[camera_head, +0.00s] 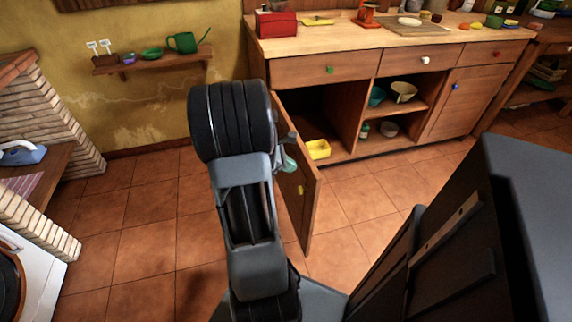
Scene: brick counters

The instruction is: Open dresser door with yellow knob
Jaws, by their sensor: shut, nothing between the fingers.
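The dresser door (308,205) stands swung out from the left cabinet of the wooden dresser, well open. Its yellow knob (300,190) shows on the face toward me, near the free edge. The dark cabinet opening behind it is exposed. My gripper (289,160) is partly hidden behind my arm. It is shut and empty, close to the door's upper part above the knob; I cannot tell whether it touches the door.
A yellow container (318,149) sits inside the cabinet. Drawers with a green knob (330,70) and white knob (425,60) are closed above. A blue-knobbed door (456,87) is closed. A wall shelf (150,62) is at left; the tiled floor (140,235) is clear.

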